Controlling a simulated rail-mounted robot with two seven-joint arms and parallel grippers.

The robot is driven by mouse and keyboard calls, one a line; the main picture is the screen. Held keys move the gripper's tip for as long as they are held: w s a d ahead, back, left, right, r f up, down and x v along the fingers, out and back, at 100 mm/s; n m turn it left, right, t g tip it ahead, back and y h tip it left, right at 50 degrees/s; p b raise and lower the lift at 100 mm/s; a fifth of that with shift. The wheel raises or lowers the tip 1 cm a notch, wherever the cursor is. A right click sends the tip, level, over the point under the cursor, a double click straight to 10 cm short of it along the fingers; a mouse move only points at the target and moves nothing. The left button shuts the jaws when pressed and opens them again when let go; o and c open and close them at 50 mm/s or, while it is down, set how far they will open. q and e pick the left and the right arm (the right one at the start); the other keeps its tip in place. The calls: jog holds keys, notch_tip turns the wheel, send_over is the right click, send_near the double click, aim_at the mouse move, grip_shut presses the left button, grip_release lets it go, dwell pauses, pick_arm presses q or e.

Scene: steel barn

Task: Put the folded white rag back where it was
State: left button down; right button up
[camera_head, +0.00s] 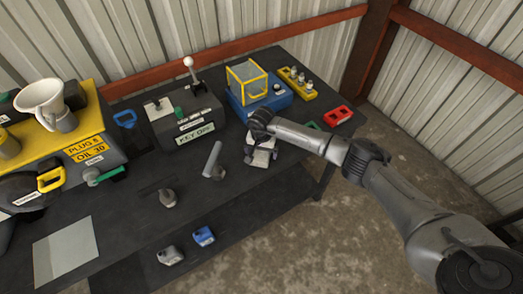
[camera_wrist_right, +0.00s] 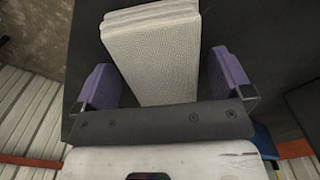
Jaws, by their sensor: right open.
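The folded white rag (camera_wrist_right: 152,55) shows in the right wrist view as a thick, layered, textured pad on the dark bench top. It lies between the two purple fingers of my right gripper (camera_wrist_right: 163,80), which are open with a gap on each side of it. In the head view my right gripper (camera_head: 261,155) is low over the bench, in front of the blue box with the yellow frame. There the gripper hides most of the rag, and I cannot tell its edges apart. My left gripper is in neither view.
The dark bench (camera_head: 135,210) holds a grey key box (camera_head: 185,118), a blue box with a yellow frame (camera_head: 262,98), a red tray (camera_head: 339,115) and a yellow holder (camera_head: 297,85). A pale flat sheet (camera_head: 65,250) lies front left. Grey upright pieces (camera_head: 212,160) stand left of my gripper.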

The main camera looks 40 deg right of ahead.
notch_tip(320, 180, up, 12)
dwell(0.5)
dwell(0.5)
